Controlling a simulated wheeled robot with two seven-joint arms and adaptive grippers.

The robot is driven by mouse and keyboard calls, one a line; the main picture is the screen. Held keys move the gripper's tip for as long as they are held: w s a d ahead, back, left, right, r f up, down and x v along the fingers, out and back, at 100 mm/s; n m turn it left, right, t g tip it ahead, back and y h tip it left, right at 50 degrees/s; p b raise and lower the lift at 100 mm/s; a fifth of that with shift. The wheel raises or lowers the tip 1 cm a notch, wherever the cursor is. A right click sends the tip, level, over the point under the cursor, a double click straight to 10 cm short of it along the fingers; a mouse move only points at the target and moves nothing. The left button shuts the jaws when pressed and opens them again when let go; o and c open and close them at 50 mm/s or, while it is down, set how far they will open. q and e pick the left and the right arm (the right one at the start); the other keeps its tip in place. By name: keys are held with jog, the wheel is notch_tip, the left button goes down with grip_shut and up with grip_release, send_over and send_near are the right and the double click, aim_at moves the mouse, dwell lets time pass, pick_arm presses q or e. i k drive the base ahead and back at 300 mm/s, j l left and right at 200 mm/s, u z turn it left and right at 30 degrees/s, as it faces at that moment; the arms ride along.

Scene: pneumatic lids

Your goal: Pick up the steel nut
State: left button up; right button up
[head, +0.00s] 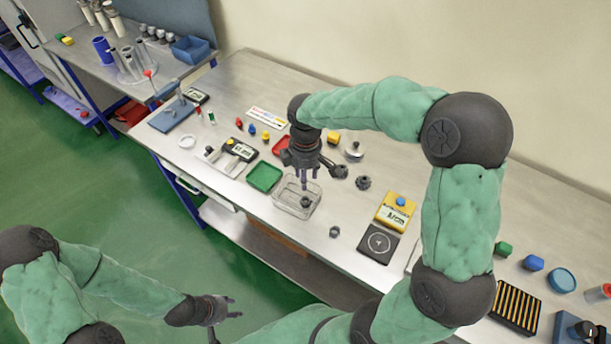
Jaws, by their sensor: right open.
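My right gripper (310,182) points down over a clear, shallow tray (313,211) on the steel bench, its fingers apart. A small dark grey, nut-like piece (305,202) shows in the tray just below the fingertips; I cannot tell whether they touch it. Another small grey nut-like piece (335,231) lies on the bench to the right of the tray. Darker knobbed pieces, one at the right (363,182), lie behind the tray. I cannot tell for sure which is the steel nut. My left gripper (235,307) is open and empty, off the bench's front edge.
A green tray (264,177) and a red tray (281,144) stand near the clear tray. A yellow device (395,209) and a black scale plate (378,244) stand to the right.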

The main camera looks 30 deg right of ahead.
aim_at(334, 235)
jog(key=z, duration=1.35)
